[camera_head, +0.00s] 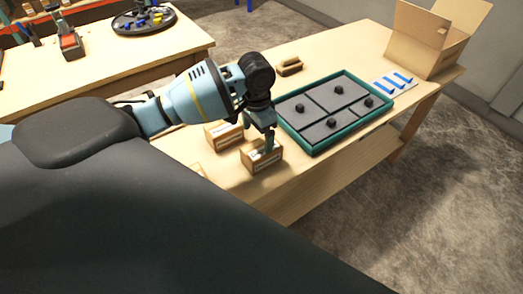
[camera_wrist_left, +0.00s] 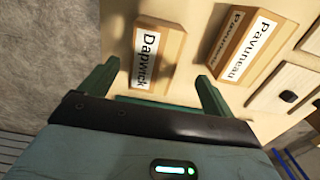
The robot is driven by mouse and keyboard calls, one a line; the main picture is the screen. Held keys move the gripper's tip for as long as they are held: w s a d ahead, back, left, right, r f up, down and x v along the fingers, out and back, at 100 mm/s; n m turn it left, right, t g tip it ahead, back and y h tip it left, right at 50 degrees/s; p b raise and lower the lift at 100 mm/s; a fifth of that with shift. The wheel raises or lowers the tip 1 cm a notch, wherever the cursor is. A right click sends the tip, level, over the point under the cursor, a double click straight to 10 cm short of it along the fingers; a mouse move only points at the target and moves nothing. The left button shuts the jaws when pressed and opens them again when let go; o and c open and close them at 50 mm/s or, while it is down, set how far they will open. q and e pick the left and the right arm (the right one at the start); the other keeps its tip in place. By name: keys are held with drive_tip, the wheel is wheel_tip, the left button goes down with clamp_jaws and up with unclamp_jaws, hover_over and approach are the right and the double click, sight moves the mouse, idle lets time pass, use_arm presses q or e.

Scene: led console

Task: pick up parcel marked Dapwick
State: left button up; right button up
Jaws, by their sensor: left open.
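The parcel marked Dapwick (camera_wrist_left: 153,60) is a small brown box with a white label. In the head view it is the nearer parcel (camera_head: 257,164), close to the table's front edge. My left gripper (camera_head: 265,146) points down over it, open. In the left wrist view the open fingers (camera_wrist_left: 157,84) reach to either side of the parcel's near end. Whether they touch it, I cannot tell. The gripper hides part of the parcel in the head view. My right gripper is not in view.
The Pavuneau parcel (camera_wrist_left: 247,47) stands beside Dapwick; it also shows in the head view (camera_head: 222,137). A green-rimmed tray (camera_head: 315,153) with black knobs lies to the right. Behind are a brown block (camera_head: 289,67), a blue-barred board (camera_head: 394,84) and an open carton (camera_head: 426,52).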

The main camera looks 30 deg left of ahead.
sight(262, 147)
use_arm(q)
drive_tip(key=shift+f, duration=1.4)
drive_tip(key=f, duration=0.2)
drive_tip(key=d+f, duration=0.1)
drive_tip(key=f, duration=0.1)
drive_tip(key=shift+w+f+b, duration=0.1)
drive_tip(key=shift+w+b, duration=0.1)
drive_tip(key=shift+b, duration=0.1)
drive_tip(key=shift+f, duration=0.4)
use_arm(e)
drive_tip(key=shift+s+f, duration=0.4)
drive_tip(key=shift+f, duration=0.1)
use_arm(q)
drive_tip(key=c, duration=1.3)
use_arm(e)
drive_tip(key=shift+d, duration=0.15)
use_arm(q)
drive_tip(key=shift+r, duration=0.1)
